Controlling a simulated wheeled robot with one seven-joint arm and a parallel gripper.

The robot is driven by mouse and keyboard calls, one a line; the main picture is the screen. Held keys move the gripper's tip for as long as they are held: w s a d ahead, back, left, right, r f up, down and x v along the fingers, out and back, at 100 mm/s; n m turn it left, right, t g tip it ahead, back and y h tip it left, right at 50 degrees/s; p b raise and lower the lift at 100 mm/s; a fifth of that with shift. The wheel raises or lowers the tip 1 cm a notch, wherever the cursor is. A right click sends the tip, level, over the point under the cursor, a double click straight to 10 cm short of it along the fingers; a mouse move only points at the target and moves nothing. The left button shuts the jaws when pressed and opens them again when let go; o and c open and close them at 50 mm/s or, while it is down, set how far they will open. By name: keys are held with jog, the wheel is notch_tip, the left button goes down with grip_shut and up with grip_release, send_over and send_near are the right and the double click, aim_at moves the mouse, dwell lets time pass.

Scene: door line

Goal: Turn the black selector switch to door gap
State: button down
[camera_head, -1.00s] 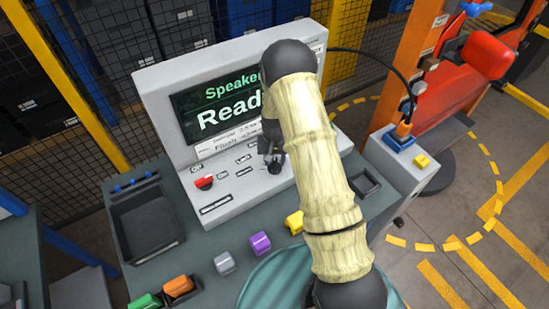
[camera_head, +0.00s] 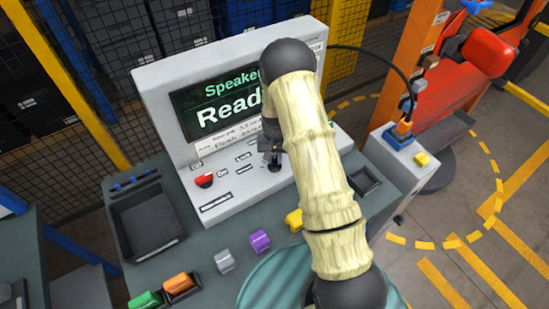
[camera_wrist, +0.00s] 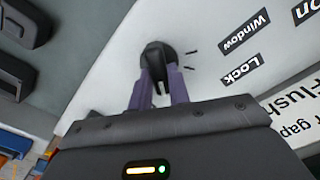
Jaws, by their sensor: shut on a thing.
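The black selector switch (camera_wrist: 158,62) is a dark knob on the light sloping console panel (camera_head: 230,205). In the wrist view, short tick marks lie beside it, near the labels "Window" and "Lock". My gripper (camera_wrist: 160,82) has its two purplish fingers on either side of the knob, shut on it. In the head view my gripper (camera_head: 273,157) is at the lower right of the screen, and my arm covers part of the panel. The switch is mostly hidden there by the fingers. I cannot read for certain which mark the knob points to.
A screen (camera_head: 222,105) reads "Speaker" and "Read", partly covered by my arm. A red switch (camera_head: 204,180) sits left on the panel. Black bin (camera_head: 148,222), purple block (camera_head: 260,241), grey block (camera_head: 225,261) and yellow block (camera_head: 294,221) are on the table.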

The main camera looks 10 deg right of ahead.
aim_at(275, 159)
jog(key=shift+m+b, duration=0.9)
jog(key=shift+m, duration=1.9)
jog(key=c, duration=1.3)
grip_release()
jog(key=shift+r, duration=0.15)
notch_tip(275, 159, up, 17)
jog(key=b, duration=0.3)
jog(key=shift+r, duration=0.1)
jog(key=shift+s, duration=0.1)
